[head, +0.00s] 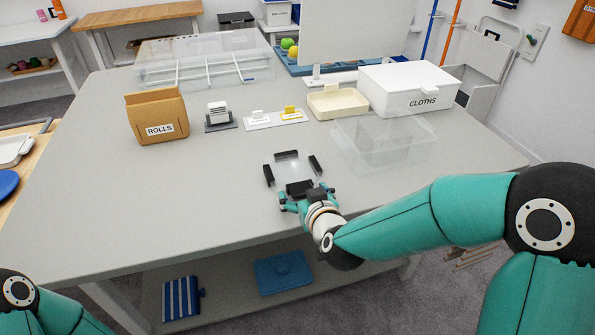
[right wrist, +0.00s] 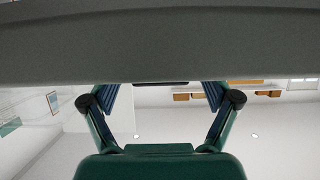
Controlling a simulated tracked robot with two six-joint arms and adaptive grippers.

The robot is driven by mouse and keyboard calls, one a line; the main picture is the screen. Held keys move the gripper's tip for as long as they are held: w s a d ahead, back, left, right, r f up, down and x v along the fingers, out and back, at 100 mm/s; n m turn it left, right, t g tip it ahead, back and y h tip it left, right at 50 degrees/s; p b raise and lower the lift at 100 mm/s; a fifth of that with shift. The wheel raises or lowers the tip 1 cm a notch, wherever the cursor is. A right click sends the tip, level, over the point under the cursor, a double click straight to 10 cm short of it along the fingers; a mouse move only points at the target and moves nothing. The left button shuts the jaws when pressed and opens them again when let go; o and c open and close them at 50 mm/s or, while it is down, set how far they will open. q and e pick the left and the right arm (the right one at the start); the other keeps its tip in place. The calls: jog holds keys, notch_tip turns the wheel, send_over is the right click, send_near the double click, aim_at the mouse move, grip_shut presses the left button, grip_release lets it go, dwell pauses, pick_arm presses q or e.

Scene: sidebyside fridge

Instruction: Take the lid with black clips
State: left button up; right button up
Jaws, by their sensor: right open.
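The lid with black clips (head: 292,171) lies on the grey table near its front edge. It is a clear square plate with a black clip on each side. My right gripper (head: 307,197) is open at the lid's front side, its fingers spread around or just short of the front clip; I cannot tell whether they touch it. In the right wrist view my open fingers (right wrist: 160,95) stand apart, with a dark strip, likely the front clip, between them at the tabletop's edge. My left gripper is out of view; only part of the left arm shows.
A clear open container (head: 385,150) stands right of the lid. The table (head: 120,205) is bare left of the lid.

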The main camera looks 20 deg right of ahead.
jog(key=c, duration=1.2)
jog(key=shift+r, duration=0.1)
jog(key=shift+c, duration=0.2)
